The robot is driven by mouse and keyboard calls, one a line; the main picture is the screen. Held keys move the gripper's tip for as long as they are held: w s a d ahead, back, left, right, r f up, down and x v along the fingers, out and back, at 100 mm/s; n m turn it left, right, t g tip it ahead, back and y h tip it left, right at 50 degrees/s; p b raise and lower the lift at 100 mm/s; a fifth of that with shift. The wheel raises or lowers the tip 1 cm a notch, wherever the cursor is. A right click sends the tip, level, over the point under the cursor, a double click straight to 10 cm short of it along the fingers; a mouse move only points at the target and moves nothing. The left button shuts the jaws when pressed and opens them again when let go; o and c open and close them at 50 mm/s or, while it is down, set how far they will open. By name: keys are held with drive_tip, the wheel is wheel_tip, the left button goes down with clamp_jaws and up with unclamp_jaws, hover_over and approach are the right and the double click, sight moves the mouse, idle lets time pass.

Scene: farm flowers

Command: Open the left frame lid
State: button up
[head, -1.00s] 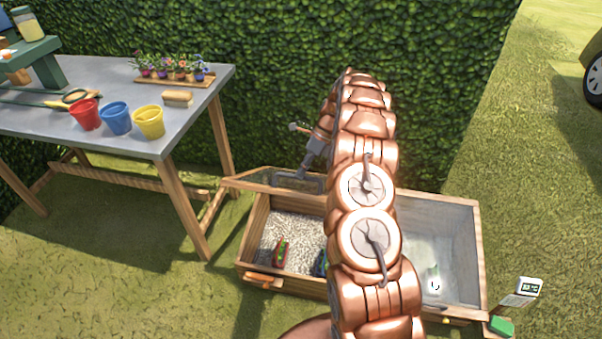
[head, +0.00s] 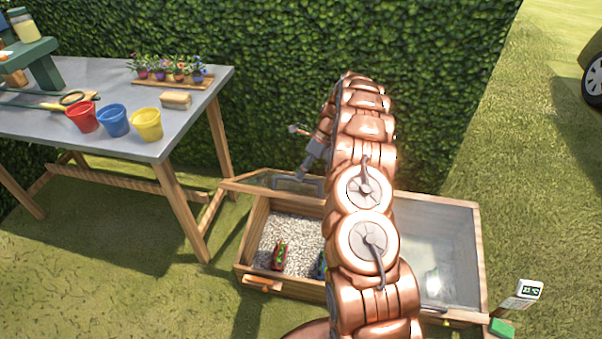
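The wooden cold frame (head: 240,240) stands on the grass. Its left compartment is uncovered, showing pale gravel (head: 290,232). The left frame lid (head: 232,184), wood-edged with a dark pane, is swung back behind the left compartment and seen at a shallow angle. My gripper (head: 302,177) is at the lid's pane, close to or touching it; I cannot tell which. Its fingers are too small and blurred to tell open from shut. A wooden handle piece (head: 262,284) shows at the frame's front left. My arm hides the frame's middle.
A red-and-green item (head: 279,256) and a partly hidden blue-green one (head: 319,266) lie in the left compartment. The right compartment (head: 440,240) looks glassy. A grey table (head: 150,100) with pots stands close at left, a hedge (head: 270,90) behind. A small display (head: 530,290) stands front right.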

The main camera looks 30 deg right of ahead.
drive_tip(key=v, duration=0.7)
drive_tip(key=shift+r, duration=0.25)
drive_tip(key=shift+d, duration=0.15)
idle(0.4)
drive_tip(key=s+a+r+n+g+h+p, duration=0.1)
drive_tip(key=s+a+r+n+p, duration=0.1)
drive_tip(key=s+a+r+n, duration=0.7)
drive_tip(key=s+a+r+n+h+p, duration=0.1)
drive_tip(key=s+a+r+n+p, duration=0.3)
drive_tip(key=a+r, duration=0.85)
drive_tip(key=s+r+n+h+p, duration=0.1)
drive_tip(key=s+n, duration=0.6)
drive_tip(key=s, duration=0.7)
drive_tip(key=s+a+r+n+h+p, duration=0.1)
drive_tip(key=s+n+h, duration=0.3)
drive_tip(key=s, duration=1.1)
drive_tip(key=r+n+p, duration=0.1)
drive_tip(key=n, duration=0.2)
drive_tip(key=shift+s, duration=0.3)
